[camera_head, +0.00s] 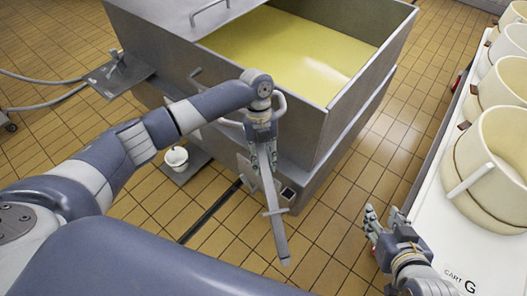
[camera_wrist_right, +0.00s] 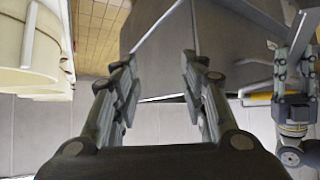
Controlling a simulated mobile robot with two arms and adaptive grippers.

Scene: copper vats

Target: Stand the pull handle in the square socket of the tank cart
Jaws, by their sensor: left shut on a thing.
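The pull handle (camera_head: 277,232) is a grey metal bar with a short crosspiece. My left gripper (camera_head: 263,160) is shut on its upper part, and it hangs slightly tilted in front of the tank. The tank cart (camera_head: 330,128) is a large steel box with yellow liquid. The square socket (camera_head: 288,193) shows as a dark square opening low at its near corner, just right of the handle. The handle appears apart from it. My right gripper (camera_head: 384,216) is open and empty, right of the handle; its spread fingers (camera_wrist_right: 160,70) show in the right wrist view.
A white cart (camera_head: 437,215) marked G carries several cream tubs (camera_head: 490,150) at the right. A small white bucket (camera_head: 176,158) sits on a low plate at the left. Tiled floor lies free between the tank and the white cart.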

